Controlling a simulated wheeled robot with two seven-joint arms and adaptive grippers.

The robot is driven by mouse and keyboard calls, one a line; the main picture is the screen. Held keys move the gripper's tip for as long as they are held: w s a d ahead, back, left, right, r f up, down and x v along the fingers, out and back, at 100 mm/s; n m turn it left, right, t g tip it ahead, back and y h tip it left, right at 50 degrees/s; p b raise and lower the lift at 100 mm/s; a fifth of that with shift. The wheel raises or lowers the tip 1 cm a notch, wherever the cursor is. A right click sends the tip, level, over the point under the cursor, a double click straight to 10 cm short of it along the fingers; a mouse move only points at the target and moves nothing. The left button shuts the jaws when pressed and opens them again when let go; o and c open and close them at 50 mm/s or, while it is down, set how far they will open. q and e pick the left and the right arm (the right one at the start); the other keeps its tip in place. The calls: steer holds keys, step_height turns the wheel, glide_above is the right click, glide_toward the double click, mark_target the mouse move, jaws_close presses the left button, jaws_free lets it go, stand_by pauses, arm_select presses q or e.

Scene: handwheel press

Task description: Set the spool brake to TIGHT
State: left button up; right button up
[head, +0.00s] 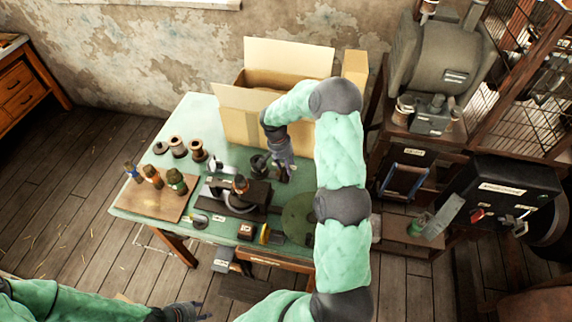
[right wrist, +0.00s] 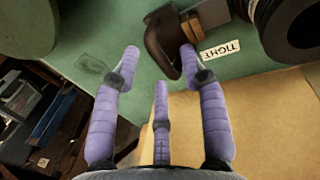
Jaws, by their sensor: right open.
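In the right wrist view a dark brown lever (right wrist: 163,45) hangs over the green table top, left of a white label reading TIGHT (right wrist: 222,49). My right gripper (right wrist: 160,62) is open. Its purple fingers reach toward the lever, whose lower end shows between the two outer fingertips. The right fingertip is close against the lever's side; I cannot tell if it touches. In the head view my right gripper (head: 284,168) is over the table, right of a dark round device (head: 259,163). The lever itself is hard to make out there. My left gripper (head: 192,311) hangs low at the bottom, away from the table.
An open cardboard box (head: 236,120) stands at the back of the table (head: 197,105). Several spools (head: 178,147) stand at the left. A wooden board (head: 150,199) holds small figures. A dark machine (head: 235,197) and a green disc (head: 298,217) are in front of my right gripper.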

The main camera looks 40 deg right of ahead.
steer(key=shift+c, duration=0.3)
jaws_close()
steer(key=shift+w+a+b, duration=0.35)
steer(key=shift+w+a, duration=0.45)
steer(key=shift+w, duration=0.15)
steer(key=shift+w+a+b, duration=0.3)
steer(key=shift+w+a, duration=0.45)
steer(key=shift+w, duration=0.2)
steer(key=shift+d, duration=0.1)
steer(key=shift+o, duration=0.3)
jaws_free()
steer(key=shift+w, duration=0.1)
